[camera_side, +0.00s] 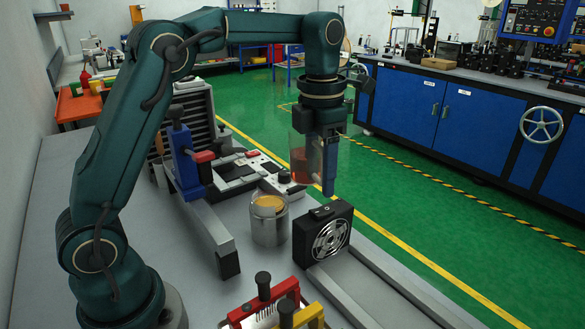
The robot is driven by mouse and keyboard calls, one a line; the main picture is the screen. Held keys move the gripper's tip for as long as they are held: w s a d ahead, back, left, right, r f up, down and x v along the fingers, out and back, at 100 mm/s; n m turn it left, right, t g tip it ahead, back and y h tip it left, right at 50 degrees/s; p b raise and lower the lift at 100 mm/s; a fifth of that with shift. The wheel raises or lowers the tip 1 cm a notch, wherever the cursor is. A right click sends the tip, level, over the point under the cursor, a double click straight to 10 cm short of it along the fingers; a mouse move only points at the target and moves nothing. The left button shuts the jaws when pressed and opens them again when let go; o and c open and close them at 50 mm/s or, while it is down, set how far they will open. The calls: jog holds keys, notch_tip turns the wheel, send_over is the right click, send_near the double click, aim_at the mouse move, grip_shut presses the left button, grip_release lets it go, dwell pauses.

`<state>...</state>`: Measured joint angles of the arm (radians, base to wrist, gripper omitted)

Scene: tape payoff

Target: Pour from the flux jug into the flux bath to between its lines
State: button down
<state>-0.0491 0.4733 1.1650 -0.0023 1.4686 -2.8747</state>
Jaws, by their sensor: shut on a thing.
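My gripper (328,178) is shut on a clear jug (299,148) that holds red-brown liquid in its lower part. The gripper hides part of the jug, which hangs above the bench and looks about upright. A round metal pot (268,222) with an amber surface inside its rim stands on the bench, below and to the left of the jug. It looks like the flux bath, but no level lines can be made out on it. No liquid stream shows between the jug and the pot.
A black fan unit (322,233) stands close to the right of the pot. A blue clamp-like fixture (185,158) stands to the left. Red (264,304) and yellow (301,317) handled tools are at the front. Grey rails run along the bench at front right.

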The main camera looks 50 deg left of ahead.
jog(key=shift+w+d+f+n, duration=0.15)
jog(key=shift+w+f, duration=0.15)
jog(key=shift+w, duration=0.2)
jog(key=shift+w+d+f+n, duration=0.15)
jog(key=shift+w+f, duration=0.1)
jog(key=shift+w, duration=0.2)
jog(key=shift+w+f, duration=0.2)
jog(key=shift+f, duration=0.1)
jog(key=shift+d+f, duration=0.1)
jog(key=shift+f, duration=0.4)
jog(key=shift+s+r, duration=0.15)
